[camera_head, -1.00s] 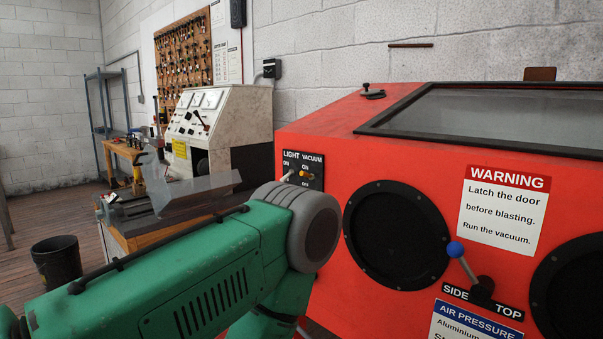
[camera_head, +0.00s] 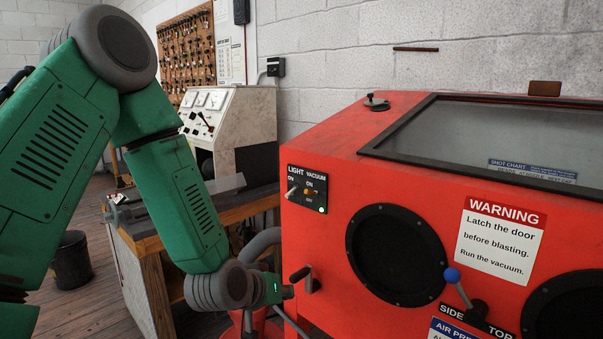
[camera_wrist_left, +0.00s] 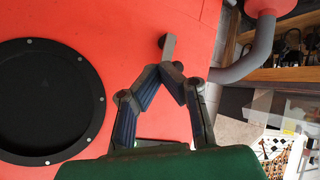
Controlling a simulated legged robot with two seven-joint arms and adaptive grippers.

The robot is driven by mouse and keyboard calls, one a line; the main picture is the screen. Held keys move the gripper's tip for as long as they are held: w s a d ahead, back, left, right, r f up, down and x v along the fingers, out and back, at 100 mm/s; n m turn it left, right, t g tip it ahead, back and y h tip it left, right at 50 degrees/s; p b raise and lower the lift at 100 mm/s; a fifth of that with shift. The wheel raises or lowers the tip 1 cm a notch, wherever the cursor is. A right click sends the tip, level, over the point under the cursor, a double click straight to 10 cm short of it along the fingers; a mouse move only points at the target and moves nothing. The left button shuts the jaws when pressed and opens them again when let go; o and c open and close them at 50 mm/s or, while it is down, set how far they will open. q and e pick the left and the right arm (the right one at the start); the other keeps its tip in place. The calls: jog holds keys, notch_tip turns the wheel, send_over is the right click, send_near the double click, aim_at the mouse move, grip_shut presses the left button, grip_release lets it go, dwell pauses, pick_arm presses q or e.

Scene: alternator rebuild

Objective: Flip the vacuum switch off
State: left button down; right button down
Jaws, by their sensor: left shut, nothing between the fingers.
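The black switch panel (camera_head: 296,203) is on the left part of the red cabinet's front, marked LIGHT and VACUUM. The vacuum switch (camera_head: 311,192) has a small orange-brown toggle between its upper and lower labels; I cannot tell which way it is set. The light switch (camera_head: 292,192) is just left of it. My left gripper (camera_head: 289,291) is below the panel, close to the cabinet's left edge. In the left wrist view, the gripper (camera_wrist_left: 173,72) has its fingertips together and empty, close to a grey handle (camera_wrist_left: 168,44). My right gripper is out of view.
A round black port (camera_head: 398,255) and a blue-knobbed lever (camera_head: 453,276) are to the right. A grey hose (camera_head: 262,241) and a wooden bench (camera_head: 235,212) are left of the cabinet.

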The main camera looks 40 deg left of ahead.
aim_at(299, 174)
pick_arm(q)
jog(key=w+a+r+n+t+p, duration=0.1)
jog(key=a+r, duration=0.1)
jog(key=r, duration=0.5)
jog(key=w+a+r+n+t+y+p, duration=0.1)
jog(key=w+a+r+n+t, duration=0.1)
jog(key=r, duration=0.6)
jog(key=w+a+r+n+t+p, duration=0.1)
jog(key=a+r+n+t, duration=0.1)
jog(key=r, duration=0.6)
jog(key=shift+w+a+y+p, duration=0.15)
jog(key=shift+a+y+p, duration=0.15)
jog(key=shift+a+y, duration=0.1)
jog(key=p+x, duration=0.1)
jog(key=x, duration=0.9)
jog(key=shift+w+f, duration=0.15)
jog(key=shift+s+d+f+p, duration=0.2)
jog(key=shift+s+d+f, duration=0.1)
jog(key=shift+d, duration=0.25)
jog(key=shift+s+d+f+p, duration=0.2)
jog(key=shift+d+f, duration=0.15)
jog(key=shift+d, duration=0.2)
jog(key=shift+s+d+f, duration=0.25)
jog(key=shift+d, duration=0.35)
